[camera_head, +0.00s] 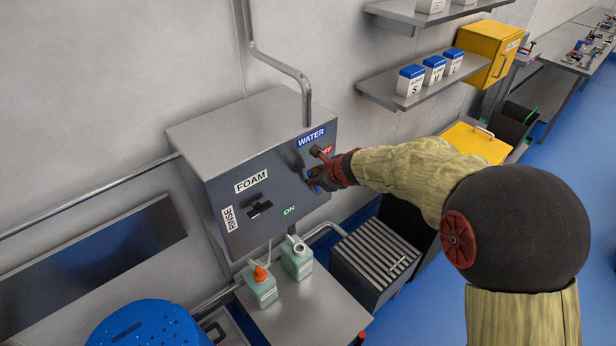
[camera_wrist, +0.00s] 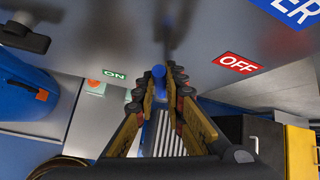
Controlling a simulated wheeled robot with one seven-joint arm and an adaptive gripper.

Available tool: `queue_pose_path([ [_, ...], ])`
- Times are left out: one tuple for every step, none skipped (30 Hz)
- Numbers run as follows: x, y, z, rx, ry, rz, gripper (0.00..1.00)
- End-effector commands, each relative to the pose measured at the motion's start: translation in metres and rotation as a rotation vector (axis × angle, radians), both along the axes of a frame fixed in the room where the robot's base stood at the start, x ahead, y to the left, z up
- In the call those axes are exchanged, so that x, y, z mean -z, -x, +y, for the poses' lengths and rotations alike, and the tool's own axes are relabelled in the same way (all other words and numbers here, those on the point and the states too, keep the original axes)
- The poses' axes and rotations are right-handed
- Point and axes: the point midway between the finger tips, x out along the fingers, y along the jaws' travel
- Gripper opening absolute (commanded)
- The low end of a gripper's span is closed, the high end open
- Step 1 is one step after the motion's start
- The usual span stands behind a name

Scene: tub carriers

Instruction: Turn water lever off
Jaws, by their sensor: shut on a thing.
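The water lever (camera_wrist: 158,72) shows as a blue tip between the fingertips of my gripper (camera_wrist: 158,85) in the wrist view. The fingers are shut on it. In the wrist view the lever lies between the green ON label (camera_wrist: 115,75) and the red OFF label (camera_wrist: 237,63), nearer to ON. In the head view my gripper (camera_head: 316,172) is at the right side of the grey box's front, below the blue WATER label (camera_head: 311,138), and hides most of the lever. The OFF label is partly covered there.
The grey box (camera_head: 240,130) also carries a black FOAM knob (camera_head: 260,209). Two bottles (camera_head: 297,257) (camera_head: 262,287) stand on a metal table below it. A slatted metal unit (camera_head: 375,254) is below my arm. A shelf (camera_head: 425,80) with small boxes is at upper right.

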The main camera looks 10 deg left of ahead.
Motion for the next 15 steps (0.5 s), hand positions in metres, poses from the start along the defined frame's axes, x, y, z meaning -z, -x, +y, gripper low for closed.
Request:
queue_pose_path([
  [-0.005,-0.005,-0.005,0.005,-0.026,0.031,0.00],
  [-0.005,-0.006,-0.007,0.006,-0.042,0.050,0.00],
  [-0.005,-0.008,-0.008,0.005,-0.063,0.074,0.00],
  [-0.006,-0.010,-0.010,0.005,-0.077,0.090,0.00],
  [-0.006,-0.011,-0.011,0.004,-0.092,0.106,0.00],
  [-0.006,-0.013,-0.012,0.004,-0.109,0.126,0.00],
  [-0.006,-0.014,-0.014,0.004,-0.122,0.140,0.00],
  [-0.006,-0.015,-0.015,0.004,-0.135,0.154,0.00],
  [-0.006,-0.016,-0.015,0.004,-0.151,0.171,0.00],
  [-0.006,-0.018,-0.016,0.005,-0.161,0.182,0.00],
  [-0.006,-0.018,-0.017,0.004,-0.171,0.194,0.00],
  [-0.006,-0.020,-0.018,0.004,-0.182,0.207,0.00],
  [-0.005,-0.020,-0.019,0.003,-0.191,0.216,0.00],
  [-0.005,-0.021,-0.019,0.003,-0.197,0.223,0.00],
  [-0.005,-0.022,-0.020,0.003,-0.206,0.233,0.00],
])
